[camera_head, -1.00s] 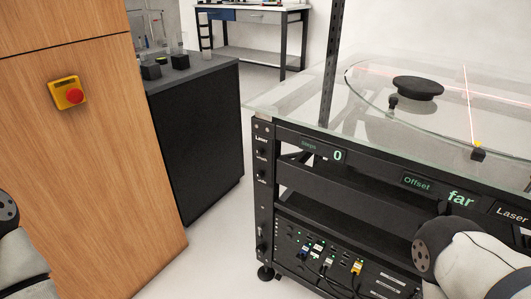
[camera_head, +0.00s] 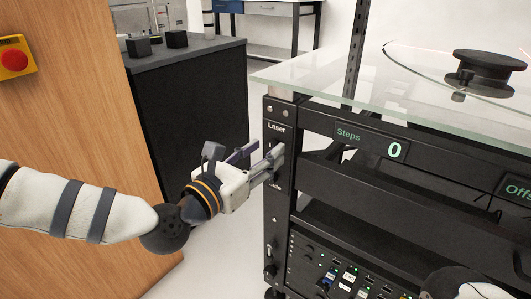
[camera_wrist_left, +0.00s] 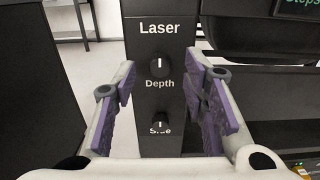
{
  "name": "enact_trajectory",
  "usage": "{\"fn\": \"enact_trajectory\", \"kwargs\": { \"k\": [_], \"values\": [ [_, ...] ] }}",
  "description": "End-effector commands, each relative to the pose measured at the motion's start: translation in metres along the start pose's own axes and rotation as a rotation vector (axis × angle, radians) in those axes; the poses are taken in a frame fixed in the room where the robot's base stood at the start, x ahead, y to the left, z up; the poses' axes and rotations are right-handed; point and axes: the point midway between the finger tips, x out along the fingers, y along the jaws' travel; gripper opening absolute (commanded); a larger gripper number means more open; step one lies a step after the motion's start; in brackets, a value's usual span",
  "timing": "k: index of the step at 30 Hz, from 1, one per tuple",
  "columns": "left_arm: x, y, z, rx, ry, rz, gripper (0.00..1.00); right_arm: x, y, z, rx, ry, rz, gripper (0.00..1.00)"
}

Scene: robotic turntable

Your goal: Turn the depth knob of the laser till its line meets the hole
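The depth knob (camera_wrist_left: 159,67) is a small black knob with a white pointer mark pointing about straight up, on the black Laser panel (camera_wrist_left: 148,28). In the head view my left gripper (camera_head: 266,154) is at this panel and hides the knob. In the left wrist view my left gripper (camera_wrist_left: 164,82) is open, with purple-padded fingers left and right of the knob and gaps on both sides. The side knob (camera_wrist_left: 159,126) sits below. My right gripper is out of view; part of my right arm shows at lower right.
The Steps display (camera_head: 394,150) reads 0; the Offset display (camera_head: 515,188) is cut off. A glass top (camera_head: 330,80) with a black round piece (camera_head: 490,66) lies above the panel. A wooden cabinet (camera_head: 70,120) with a red button (camera_head: 14,60) stands at left.

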Motion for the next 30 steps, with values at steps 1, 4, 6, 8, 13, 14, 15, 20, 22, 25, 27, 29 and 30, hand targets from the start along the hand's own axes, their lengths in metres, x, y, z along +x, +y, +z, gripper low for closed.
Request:
{"fn": "enact_trajectory", "kwargs": {
  "k": [1,4,6,8,13,14,15,20,22,25,27,29,30],
  "values": [
    [0.0063,-0.0005,-0.0012,0.0,0.001,-0.001,0.4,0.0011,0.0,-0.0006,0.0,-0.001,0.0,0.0],
    [0.013,0.0,-0.0008,0.0,0.002,0.0,0.4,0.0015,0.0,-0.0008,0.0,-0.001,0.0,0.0],
    [0.0146,-0.0001,-0.0005,-0.001,0.001,0.0,0.4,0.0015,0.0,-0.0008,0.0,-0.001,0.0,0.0],
    [0.0147,-0.0001,-0.0004,-0.001,0.002,0.0,0.4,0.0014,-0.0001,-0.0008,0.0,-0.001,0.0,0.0],
    [0.0143,-0.0001,-0.0004,-0.001,0.002,0.0,0.28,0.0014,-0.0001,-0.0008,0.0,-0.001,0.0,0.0],
    [0.0142,-0.0001,-0.0005,-0.001,0.002,0.0,0.22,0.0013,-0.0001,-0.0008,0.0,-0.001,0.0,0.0],
    [0.0142,-0.0001,-0.0005,-0.001,0.002,0.0,0.12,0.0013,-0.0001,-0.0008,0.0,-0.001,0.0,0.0],
    [0.0141,0.0,-0.0006,0.0,0.002,0.0,0.0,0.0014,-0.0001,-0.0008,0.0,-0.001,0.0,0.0],
    [0.014,0.0,-0.0007,0.0,0.002,0.0,0.0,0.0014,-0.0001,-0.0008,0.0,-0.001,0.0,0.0],
    [0.014,0.0,-0.0008,0.008,0.002,0.0,0.0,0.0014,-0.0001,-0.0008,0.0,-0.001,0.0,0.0],
    [0.0139,0.0,-0.0008,0.021,0.002,0.0,0.0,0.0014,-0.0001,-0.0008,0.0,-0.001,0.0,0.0],
    [0.0139,-0.0001,-0.0009,0.041,0.003,0.0,0.0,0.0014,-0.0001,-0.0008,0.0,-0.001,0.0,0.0],
    [0.0139,-0.0001,-0.001,0.058,0.003,0.0,0.0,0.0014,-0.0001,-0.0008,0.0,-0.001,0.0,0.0]
  ]
}}
